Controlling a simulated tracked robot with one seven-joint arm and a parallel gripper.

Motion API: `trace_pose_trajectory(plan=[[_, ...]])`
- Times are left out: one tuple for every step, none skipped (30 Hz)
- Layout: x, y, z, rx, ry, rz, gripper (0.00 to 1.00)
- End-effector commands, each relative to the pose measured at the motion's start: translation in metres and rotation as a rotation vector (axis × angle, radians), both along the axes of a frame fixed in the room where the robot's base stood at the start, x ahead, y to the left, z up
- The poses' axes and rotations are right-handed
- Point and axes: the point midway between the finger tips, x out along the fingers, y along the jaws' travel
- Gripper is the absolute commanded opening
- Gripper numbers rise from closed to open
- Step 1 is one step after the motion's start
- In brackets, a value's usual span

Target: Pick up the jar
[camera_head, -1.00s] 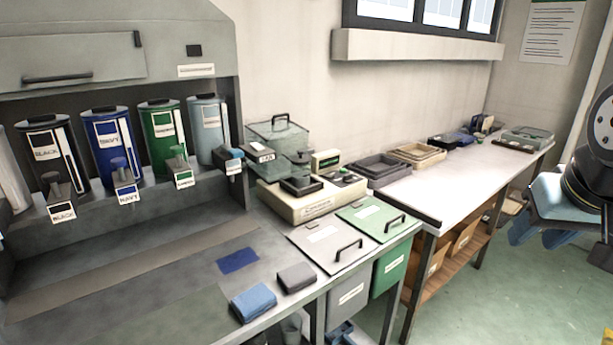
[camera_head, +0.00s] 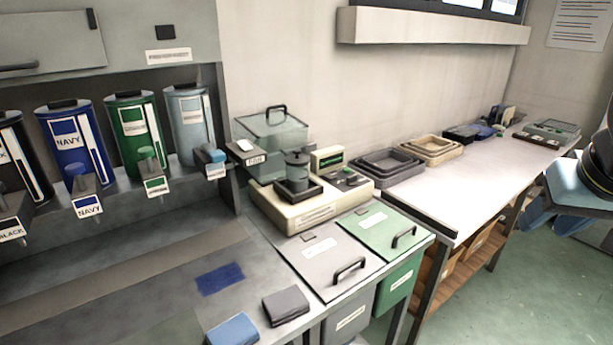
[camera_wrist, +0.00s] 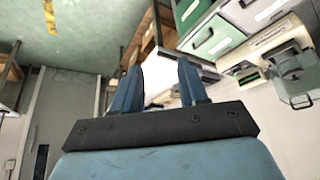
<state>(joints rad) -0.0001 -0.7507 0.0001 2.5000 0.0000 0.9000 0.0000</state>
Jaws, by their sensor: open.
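A small dark grey jar (camera_head: 297,175) with a lid stands upright in the dark square tray on top of a cream weighing scale (camera_head: 312,209) on the counter. My gripper (camera_head: 541,207) is at the right edge of the head view, well apart from the jar and away to its right, over the floor side. In the wrist view its two blue fingers (camera_wrist: 158,88) stand apart with nothing between them. I cannot make out the jar for sure in the wrist view.
A clear bin (camera_head: 272,130) stands behind the scale. Grey (camera_head: 326,268) and green (camera_head: 378,230) lidded bins are in front. Coloured dispensers, including a navy one (camera_head: 68,140), line the left. Nested trays (camera_head: 390,166) sit on the white bench (camera_head: 470,165), which has free room.

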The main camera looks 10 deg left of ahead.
Motion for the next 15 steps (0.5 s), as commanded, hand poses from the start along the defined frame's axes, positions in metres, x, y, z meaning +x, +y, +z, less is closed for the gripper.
trace_pose_trajectory(plan=[[0.0,0.0,0.0,0.0,0.0,0.0,0.46],[0.001,0.0,0.0,0.0,0.0,0.001,0.49],[0.002,0.0,0.0,-0.004,-0.001,0.003,0.53],[0.005,0.001,0.0,-0.007,-0.003,0.005,0.56],[0.008,0.002,-0.001,-0.011,-0.007,0.009,0.59],[0.014,0.003,-0.002,-0.021,-0.013,0.016,0.63],[0.02,0.005,-0.003,-0.029,-0.02,0.024,0.66],[0.027,0.008,-0.004,-0.039,-0.027,0.036,0.68],[0.038,0.011,-0.006,-0.055,-0.04,0.049,0.72],[0.047,0.014,-0.008,-0.068,-0.051,0.063,0.75],[0.057,0.016,-0.01,-0.081,-0.064,0.077,0.78],[0.07,0.021,-0.013,-0.098,-0.082,0.098,0.82],[0.081,0.025,-0.016,-0.11,-0.096,0.116,0.85],[0.091,0.028,-0.019,-0.122,-0.109,0.134,0.88],[0.104,0.034,-0.023,-0.137,-0.128,0.16,0.91]])
